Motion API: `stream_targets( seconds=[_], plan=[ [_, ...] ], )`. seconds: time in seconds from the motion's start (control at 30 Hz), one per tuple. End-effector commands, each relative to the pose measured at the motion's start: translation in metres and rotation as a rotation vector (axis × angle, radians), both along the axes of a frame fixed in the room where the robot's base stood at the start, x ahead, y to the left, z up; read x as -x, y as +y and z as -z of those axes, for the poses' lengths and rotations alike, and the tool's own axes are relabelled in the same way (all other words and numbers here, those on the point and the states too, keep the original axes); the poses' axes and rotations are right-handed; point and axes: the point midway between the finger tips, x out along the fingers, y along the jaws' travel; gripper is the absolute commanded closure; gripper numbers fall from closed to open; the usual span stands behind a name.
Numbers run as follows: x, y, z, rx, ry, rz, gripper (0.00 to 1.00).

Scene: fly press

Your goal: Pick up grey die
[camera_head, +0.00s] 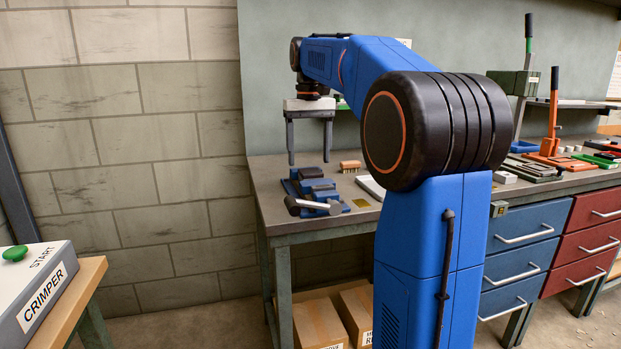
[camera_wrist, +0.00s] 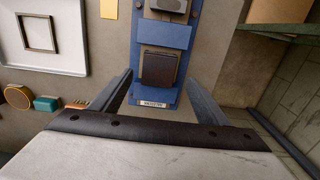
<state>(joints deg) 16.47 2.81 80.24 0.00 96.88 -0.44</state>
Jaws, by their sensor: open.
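I cannot pick out the grey die for certain. In the wrist view a dark grey block (camera_wrist: 158,68) sits in a blue fixture (camera_wrist: 163,34), with a lighter grey piece (camera_wrist: 168,5) at the top edge. My gripper (camera_head: 309,161) is open and points down above the bench's left part, over the blue fixture, which also shows in the head view (camera_head: 345,207). In the wrist view my fingers (camera_wrist: 160,79) lie on both sides of the dark block's near end, with nothing held between them. Whether they are level with the block, I cannot tell.
A white tray with a grey square frame (camera_wrist: 38,32) lies left in the wrist view. A brush (camera_head: 350,166) lies behind the fixture. A teal block (camera_wrist: 46,103) and a round wooden piece (camera_wrist: 18,97) are nearby. Orange and green lever tools stand farther right on the bench (camera_head: 272,207).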

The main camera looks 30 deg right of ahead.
Motion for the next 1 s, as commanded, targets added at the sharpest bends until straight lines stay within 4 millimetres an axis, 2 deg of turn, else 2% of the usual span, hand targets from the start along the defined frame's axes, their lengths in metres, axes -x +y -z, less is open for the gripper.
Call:
stream_targets(
  seconds=[0.3,0.63,0.67,0.93,1.0],
  plan=[
    [0.004,-0.002,0.041,-0.001,0.003,0.0,0.31],
    [0.004,-0.002,0.047,0.0,0.001,0.0,0.31],
    [0.004,-0.002,0.047,0.0,0.001,0.0,0.36],
    [0.004,-0.002,0.047,0.0,0.001,0.0,1.0],
    [0.004,-0.002,0.046,0.0,0.0,0.0,1.0]
  ],
)
